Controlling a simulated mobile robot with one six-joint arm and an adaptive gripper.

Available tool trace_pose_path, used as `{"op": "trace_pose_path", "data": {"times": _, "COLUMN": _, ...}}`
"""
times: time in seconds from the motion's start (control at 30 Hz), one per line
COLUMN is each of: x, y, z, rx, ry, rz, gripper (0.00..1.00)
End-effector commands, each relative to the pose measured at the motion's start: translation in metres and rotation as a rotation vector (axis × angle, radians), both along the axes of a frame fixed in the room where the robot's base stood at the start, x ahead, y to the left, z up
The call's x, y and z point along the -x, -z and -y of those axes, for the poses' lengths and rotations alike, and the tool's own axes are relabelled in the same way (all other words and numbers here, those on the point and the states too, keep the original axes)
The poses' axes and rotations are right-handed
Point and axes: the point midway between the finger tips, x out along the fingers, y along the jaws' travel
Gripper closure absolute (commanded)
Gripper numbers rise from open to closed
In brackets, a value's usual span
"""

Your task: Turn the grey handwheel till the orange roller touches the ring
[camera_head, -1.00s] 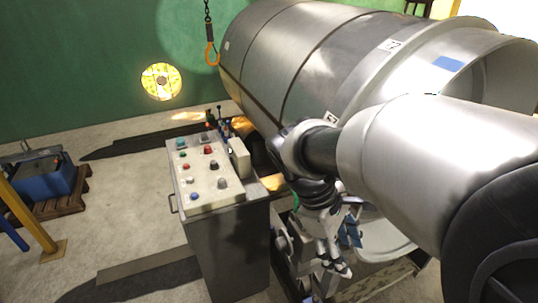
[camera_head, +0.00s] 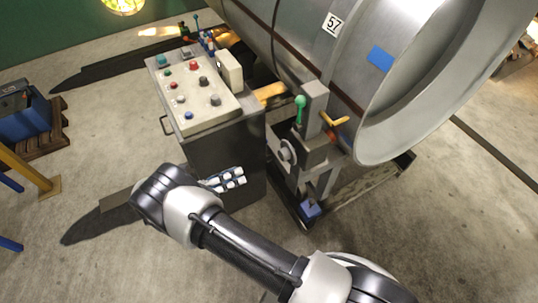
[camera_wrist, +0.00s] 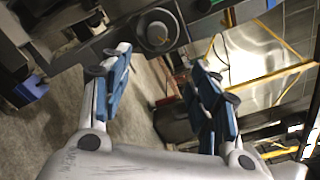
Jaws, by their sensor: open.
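The grey handwheel (camera_head: 287,153) is on the left side of a grey stand below the large drum. In the wrist view a round grey wheel with a hub (camera_wrist: 157,32) shows beyond the fingertips, near the top. My gripper (camera_head: 228,180) is left of the handwheel and apart from it, in front of the control cabinet. Its blue-padded fingers (camera_wrist: 163,65) are open with nothing between them. A small orange-red part, probably the roller (camera_head: 332,136), shows at the stand's right, by the drum's broad grey rim ring (camera_head: 382,140). Whether they touch is unclear.
A green-knobbed lever (camera_head: 300,103) and a yellow handle (camera_head: 335,119) stick up on the stand, close to the wheel. The control cabinet (camera_head: 225,150) stands left of it. A blue block (camera_head: 311,210) is at the stand's foot. The floor in front is open.

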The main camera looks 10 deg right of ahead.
Motion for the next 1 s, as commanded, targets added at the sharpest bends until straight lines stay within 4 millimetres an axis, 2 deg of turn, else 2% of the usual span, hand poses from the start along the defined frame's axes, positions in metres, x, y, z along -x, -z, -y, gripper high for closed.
{"op": "trace_pose_path", "data": {"times": 0.13, "x": 0.003, "y": 0.011, "z": -0.002, "rx": 0.045, "ry": -0.031, "rz": -0.028, "gripper": 0.44}}
{"op": "trace_pose_path", "data": {"times": 0.27, "x": -0.001, "y": 0.011, "z": 0.009, "rx": 0.048, "ry": -0.03, "rz": -0.031, "gripper": 0.44}}
{"op": "trace_pose_path", "data": {"times": 0.8, "x": -0.034, "y": 0.012, "z": 0.117, "rx": 0.046, "ry": -0.026, "rz": -0.031, "gripper": 0.44}}
{"op": "trace_pose_path", "data": {"times": 1.0, "x": -0.045, "y": 0.012, "z": 0.147, "rx": 0.045, "ry": -0.029, "rz": -0.029, "gripper": 0.44}}
